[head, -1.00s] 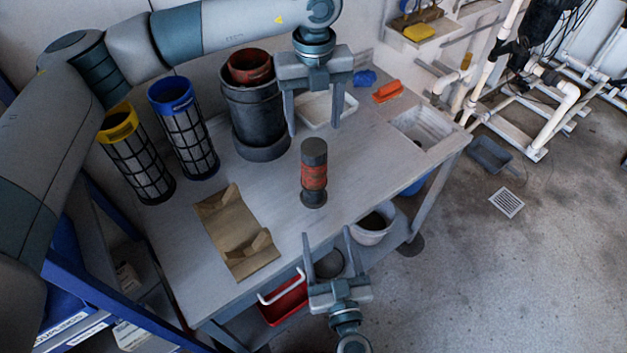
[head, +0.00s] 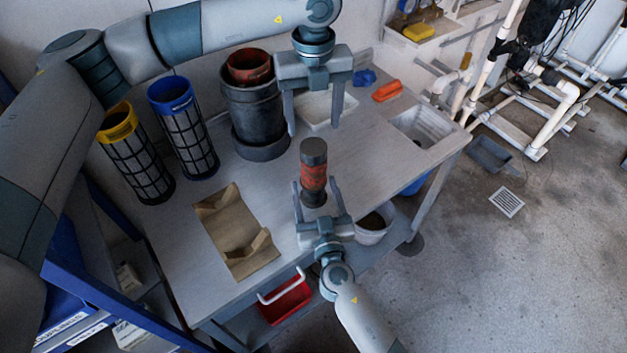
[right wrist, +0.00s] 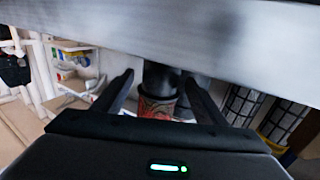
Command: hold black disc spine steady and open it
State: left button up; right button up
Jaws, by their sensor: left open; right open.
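The black disc spine, an upright cylinder with a black top (head: 313,151), a worn red-orange middle (head: 314,176) and a dark base, stands on the table. My right gripper (head: 316,186) is open, with one finger on each side of its lower part; its contact with the cylinder cannot be told. In the right wrist view the cylinder (right wrist: 157,105) shows between the two open fingers. My left gripper (head: 314,116) is open and empty, pointing down above and behind the cylinder.
A brown cradle (head: 230,240) lies left of the cylinder. A dark pot (head: 254,115), a blue-topped cage (head: 187,135) and a yellow-topped cage (head: 138,155) stand at the back left. A white tray (head: 322,121) and a sink (head: 428,125) lie farther right. The table's front edge is close.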

jog(key=shift+w+a, duration=0.25)
jog(key=shift+w, duration=0.95)
grip_shut()
